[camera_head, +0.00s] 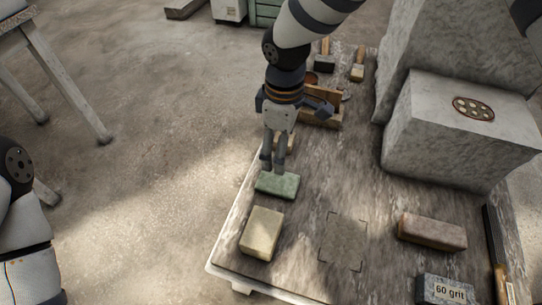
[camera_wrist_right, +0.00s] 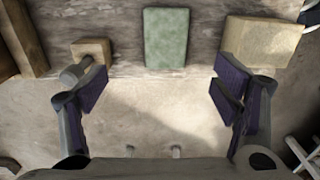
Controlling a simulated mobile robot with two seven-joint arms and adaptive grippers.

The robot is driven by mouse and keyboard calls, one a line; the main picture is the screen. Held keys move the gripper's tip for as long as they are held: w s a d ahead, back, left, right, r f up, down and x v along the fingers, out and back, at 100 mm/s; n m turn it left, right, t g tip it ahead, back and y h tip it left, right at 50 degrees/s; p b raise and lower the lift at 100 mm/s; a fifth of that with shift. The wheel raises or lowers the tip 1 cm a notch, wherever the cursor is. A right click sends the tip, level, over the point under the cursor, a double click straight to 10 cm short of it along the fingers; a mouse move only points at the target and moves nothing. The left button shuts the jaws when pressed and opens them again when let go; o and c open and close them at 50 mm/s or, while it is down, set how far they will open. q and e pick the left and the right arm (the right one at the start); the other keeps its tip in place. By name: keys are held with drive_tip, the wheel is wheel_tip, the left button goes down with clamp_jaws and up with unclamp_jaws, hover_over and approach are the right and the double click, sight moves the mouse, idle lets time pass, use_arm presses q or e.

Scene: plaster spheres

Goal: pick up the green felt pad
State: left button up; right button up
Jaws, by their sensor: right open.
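The green felt pad (camera_head: 277,185) is a small flat rectangular block lying on the worktable, near its left edge. My right gripper (camera_head: 273,162) is above the pad's far side in the head view, its fingers pointing down. In the right wrist view the pad (camera_wrist_right: 166,38) lies ahead, between the lines of the two fingers. The right gripper (camera_wrist_right: 158,95) is open and empty there, with its fingers wide apart. I cannot tell whether a fingertip touches the pad. My left gripper is out of view.
A cream block (camera_head: 262,233) lies just nearer than the pad. A small wooden block (camera_wrist_right: 91,50) is on the pad's other side. A brown block (camera_head: 432,231), a "60 grit" block (camera_head: 446,290) and a large stone block (camera_head: 455,135) stand right. Bare tabletop lies around the marked square (camera_head: 343,241).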

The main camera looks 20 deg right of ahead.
sight(279, 182)
drive_tip(key=f, duration=0.7)
drive_tip(key=s+f+b, duration=0.1)
drive_tip(key=f, duration=0.3)
drive_tip(key=shift+a+f, duration=0.2)
drive_tip(key=shift+f, duration=0.1)
drive_tip(key=shift+r, duration=0.1)
drive_tip(key=c, duration=1)
